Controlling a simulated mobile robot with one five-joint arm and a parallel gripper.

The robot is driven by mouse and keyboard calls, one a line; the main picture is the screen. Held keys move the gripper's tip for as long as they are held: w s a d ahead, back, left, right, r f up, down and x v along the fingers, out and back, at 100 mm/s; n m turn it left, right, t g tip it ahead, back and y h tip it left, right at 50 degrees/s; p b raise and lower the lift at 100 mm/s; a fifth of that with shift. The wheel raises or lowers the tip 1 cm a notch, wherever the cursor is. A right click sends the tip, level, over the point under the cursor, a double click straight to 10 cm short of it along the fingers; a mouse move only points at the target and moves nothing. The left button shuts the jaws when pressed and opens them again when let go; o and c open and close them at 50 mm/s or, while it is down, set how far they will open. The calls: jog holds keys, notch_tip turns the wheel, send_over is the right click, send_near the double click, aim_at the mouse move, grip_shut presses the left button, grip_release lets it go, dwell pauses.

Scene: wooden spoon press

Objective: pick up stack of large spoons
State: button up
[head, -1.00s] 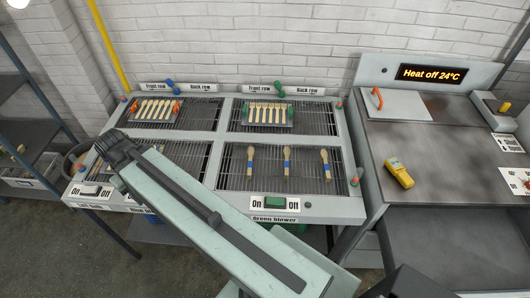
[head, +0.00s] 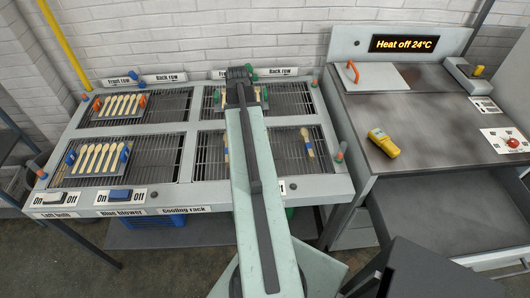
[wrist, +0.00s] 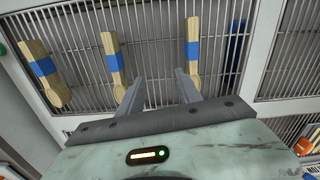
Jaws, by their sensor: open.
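Three stacks of wooden spoons with blue bands lie on the front right bay of the cooling rack (head: 205,184). In the head view I see the right stack (head: 307,142) and the left stack (head: 226,148); my arm hides the middle. In the wrist view one stack (wrist: 43,72) is at the far left, one (wrist: 113,62) just left of my fingers, and one (wrist: 192,50) near the right finger. I cannot tell which is large. My gripper (wrist: 160,78) is open and empty, its fingers apart over the grille. The head view hides its fingertips.
A tray of spoons with orange clips (head: 121,104) lies back left, one with blue clips (head: 99,158) front left. A green-clipped tray (head: 262,97) is partly behind my arm. A yellow handheld device (head: 382,143) lies on the right bench (head: 440,120).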

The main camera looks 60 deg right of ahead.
jog(key=shift+m, duration=0.8)
jog(key=s+d, duration=0.2)
jog(key=s+d+f, duration=0.1)
jog(key=s+d, duration=0.3)
jog(key=s, duration=0.1)
jog(key=shift+d+f+b, duration=0.15)
jog(key=shift+f+b, duration=0.15)
jog(key=shift+b, duration=0.05)
jog(key=f+b, duration=0.8)
jog(key=shift+s+a, duration=0.15)
jog(key=shift+a, duration=0.1)
jog(key=shift+r, duration=0.15)
grip_shut()
